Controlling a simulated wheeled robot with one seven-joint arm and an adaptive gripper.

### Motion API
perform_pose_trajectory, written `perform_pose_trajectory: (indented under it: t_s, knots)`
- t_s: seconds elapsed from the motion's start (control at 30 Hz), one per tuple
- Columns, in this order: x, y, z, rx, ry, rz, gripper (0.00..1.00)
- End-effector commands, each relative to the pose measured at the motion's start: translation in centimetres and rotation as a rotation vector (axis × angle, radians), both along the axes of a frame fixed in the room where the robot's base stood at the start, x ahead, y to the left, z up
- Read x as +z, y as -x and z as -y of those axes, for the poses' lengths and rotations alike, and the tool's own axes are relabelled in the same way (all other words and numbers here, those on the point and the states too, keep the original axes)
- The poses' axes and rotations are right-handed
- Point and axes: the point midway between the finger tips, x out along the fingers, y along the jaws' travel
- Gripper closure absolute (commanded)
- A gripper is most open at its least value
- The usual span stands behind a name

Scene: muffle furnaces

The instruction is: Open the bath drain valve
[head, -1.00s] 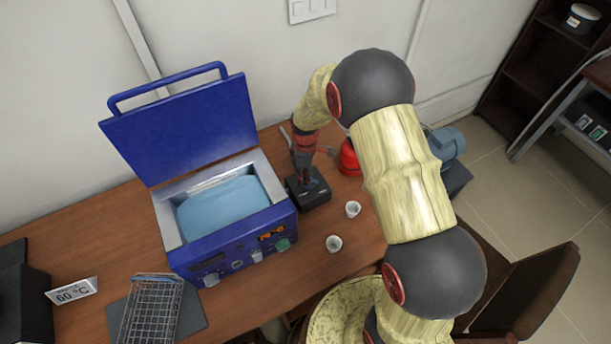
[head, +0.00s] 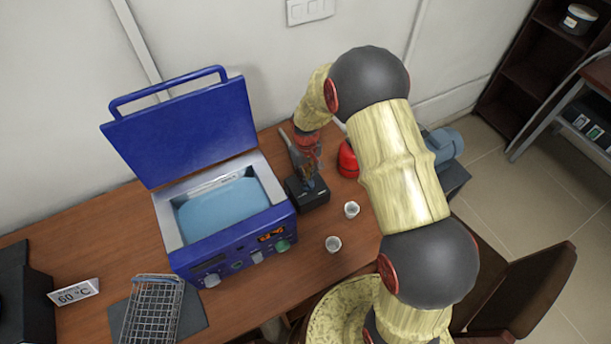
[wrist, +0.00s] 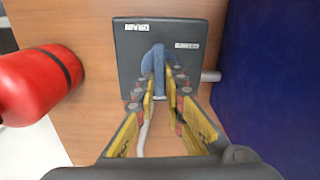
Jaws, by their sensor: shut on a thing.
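The drain valve is a black box (head: 313,201) on the table, just right of the blue water bath (head: 232,238). In the wrist view the box (wrist: 128,75) carries an upside-down DRAIN label, and a short grey pipe (wrist: 211,76) joins it to the bath side. A blue-grey lever (wrist: 159,62) sits on its top. My gripper (head: 309,180) reaches down onto the valve from above. In the wrist view my gripper (wrist: 160,92) is shut on the lever, with the yellow-padded fingers on either side. The fingers hide part of the lever.
The bath lid (head: 185,130) stands open. A red container (head: 348,160) is close to the right of the valve, with two small white cups (head: 351,209) (head: 333,244) in front. A wire rack (head: 153,310) and a 60 °C sign (head: 74,291) are at front left.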

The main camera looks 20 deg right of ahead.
Motion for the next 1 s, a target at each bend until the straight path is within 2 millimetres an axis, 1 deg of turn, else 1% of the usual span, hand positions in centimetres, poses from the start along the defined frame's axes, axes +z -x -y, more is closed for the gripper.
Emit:
perform_pose_trajectory:
  t_s: [0.3, 0.73, 0.77, 1.0]
  knots:
    - [0.10, -0.14, 0.08, -0.076, 0.000, 0.003, 1.00]
    - [0.10, -0.16, 0.08, -0.083, -0.001, 0.003, 1.00]
    - [0.10, -0.15, 0.07, -0.083, -0.001, 0.003, 0.87]
    - [0.05, -0.09, 0.08, -0.082, 0.000, 0.002, 0.73]
